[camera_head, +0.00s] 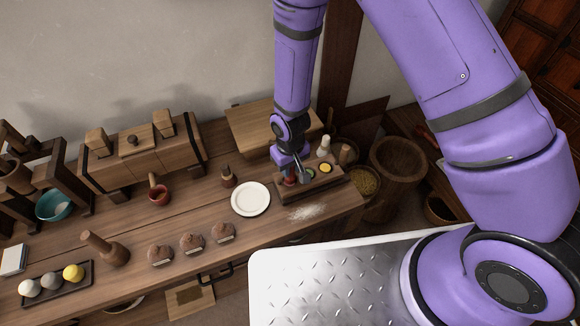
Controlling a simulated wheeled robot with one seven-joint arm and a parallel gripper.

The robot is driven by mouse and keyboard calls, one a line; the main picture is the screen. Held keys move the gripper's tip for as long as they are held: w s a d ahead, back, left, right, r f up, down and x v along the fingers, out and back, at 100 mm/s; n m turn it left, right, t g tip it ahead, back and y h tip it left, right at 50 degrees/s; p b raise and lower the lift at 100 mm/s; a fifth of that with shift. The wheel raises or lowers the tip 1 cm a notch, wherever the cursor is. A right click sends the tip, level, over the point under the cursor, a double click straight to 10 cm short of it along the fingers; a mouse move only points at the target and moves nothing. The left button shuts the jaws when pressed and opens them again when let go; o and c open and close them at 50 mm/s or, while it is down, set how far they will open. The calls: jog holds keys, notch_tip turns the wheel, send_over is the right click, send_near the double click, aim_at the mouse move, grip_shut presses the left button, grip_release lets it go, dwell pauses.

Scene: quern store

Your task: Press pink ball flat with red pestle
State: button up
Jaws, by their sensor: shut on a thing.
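My gripper (296,172) is over the left end of a wooden rack (322,190) on the right part of the bench. It is shut on a small red thing (290,181), which looks like the red pestle; the fingers hide most of it. I cannot tell whether it stands in the rack or is lifted clear. I cannot make out a pink ball. A dark tray (56,293) at the front left holds a white, a grey and a yellow ball (73,273).
A white plate (250,199) lies left of the rack, and white powder (306,212) is spilled in front of it. A red cup with a wooden handle (158,193), a wooden pestle-like tool (106,247) and several brown lumps stand leftward. A large wooden mortar (398,163) stands right of the bench.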

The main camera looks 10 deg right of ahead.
jog(key=shift+r, duration=3.5)
